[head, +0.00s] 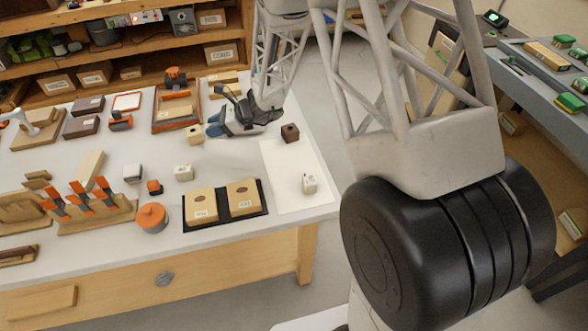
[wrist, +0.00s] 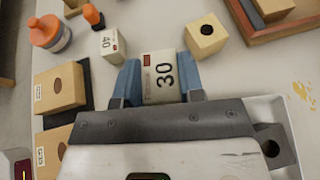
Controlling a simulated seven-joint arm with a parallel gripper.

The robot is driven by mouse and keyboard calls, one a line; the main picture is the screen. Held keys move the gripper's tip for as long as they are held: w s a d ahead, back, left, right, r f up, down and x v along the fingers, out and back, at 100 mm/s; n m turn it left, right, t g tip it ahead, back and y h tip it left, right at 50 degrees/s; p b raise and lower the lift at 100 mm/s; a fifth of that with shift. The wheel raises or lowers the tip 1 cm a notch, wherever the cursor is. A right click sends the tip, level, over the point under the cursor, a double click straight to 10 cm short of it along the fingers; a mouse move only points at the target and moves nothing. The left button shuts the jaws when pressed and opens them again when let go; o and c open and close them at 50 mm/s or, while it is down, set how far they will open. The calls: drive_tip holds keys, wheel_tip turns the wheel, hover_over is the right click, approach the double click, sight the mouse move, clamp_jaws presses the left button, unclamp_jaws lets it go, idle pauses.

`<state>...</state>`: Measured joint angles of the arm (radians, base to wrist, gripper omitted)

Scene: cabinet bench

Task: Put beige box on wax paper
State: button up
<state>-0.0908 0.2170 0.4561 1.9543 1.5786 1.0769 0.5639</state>
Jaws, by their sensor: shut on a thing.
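My gripper (wrist: 156,82) has blue fingers shut on a cream-white box marked 30 (wrist: 160,70). In the head view my gripper (head: 225,120) is left of the wax paper's far end, and I cannot make out the held box there. A beige box (head: 194,133) with a dark round hole stands beside the fingers; it also shows in the wrist view (wrist: 205,37), apart from them. The wax paper (head: 287,165) is a white sheet at the bench's right end. A brown box (head: 290,134) and a small whitish box with a red mark (head: 309,185) stand on it.
A black tray (head: 222,218) with two tan boxes lies left of the paper. A pale box marked 40 (wrist: 108,45), an orange-lidded jar (head: 152,218) and a small orange-topped item (head: 154,187) stand further left. The paper's middle is bare.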

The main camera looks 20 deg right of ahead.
drive_tip(key=shift+m+t, duration=0.6)
drive_tip(key=shift+t, duration=0.1)
drive_tip(key=s+d, duration=0.4)
drive_tip(key=s+d+f, duration=0.1)
drive_tip(key=s+d, duration=0.3)
drive_tip(key=d, duration=0.1)
drive_tip(key=s+d, duration=0.5)
drive_tip(key=shift+s+d+f, duration=0.1)
drive_tip(key=shift+f, duration=0.15)
drive_tip(key=shift+m+t+h, duration=0.3)
drive_tip(key=shift+m+t, duration=0.3)
drive_tip(key=shift+t, duration=0.1)
drive_tip(key=s+d, duration=0.2)
drive_tip(key=s, duration=0.2)
drive_tip(key=s+d, duration=0.2)
drive_tip(key=s, duration=0.3)
drive_tip(key=s+d, duration=0.2)
drive_tip(key=s, duration=0.2)
drive_tip(key=shift+s+d+f, duration=0.1)
drive_tip(key=shift+s+f, duration=0.25)
drive_tip(key=shift+s, duration=0.5)
drive_tip(key=w, duration=0.5)
drive_tip(key=w+f, duration=0.1)
drive_tip(key=w, duration=1)
drive_tip(key=shift+a+f, duration=0.2)
drive_tip(key=shift+f, duration=0.05)
drive_tip(key=shift+f, duration=1.75)
drive_tip(key=shift+f, duration=0.1)
